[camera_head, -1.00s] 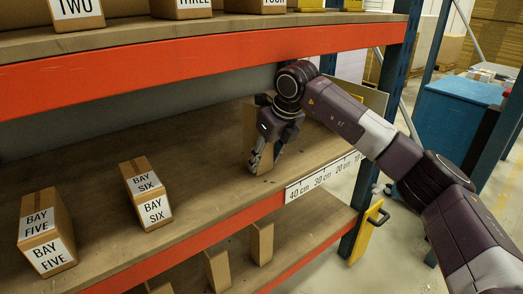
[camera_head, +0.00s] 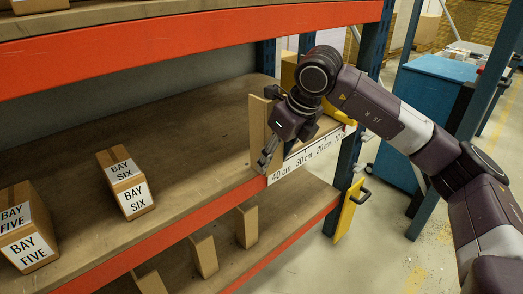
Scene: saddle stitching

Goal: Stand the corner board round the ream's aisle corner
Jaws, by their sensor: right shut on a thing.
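The corner board (camera_head: 258,125) is a tan upright piece near the front edge of the middle shelf. My right gripper (camera_head: 268,158) is shut on it, fingers pointing down beside its right side. The gripper and wrist hide part of the board, and I cannot tell whether its foot touches the shelf. I cannot make out the ream; the arm covers the area behind the gripper. My left gripper is not in view.
The BAY SIX box (camera_head: 128,188) and BAY FIVE box (camera_head: 27,240) stand to the left on the shelf. A scale strip (camera_head: 300,160) runs along its front edge. An orange beam (camera_head: 180,45) is above. A blue cabinet (camera_head: 432,80) stands right.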

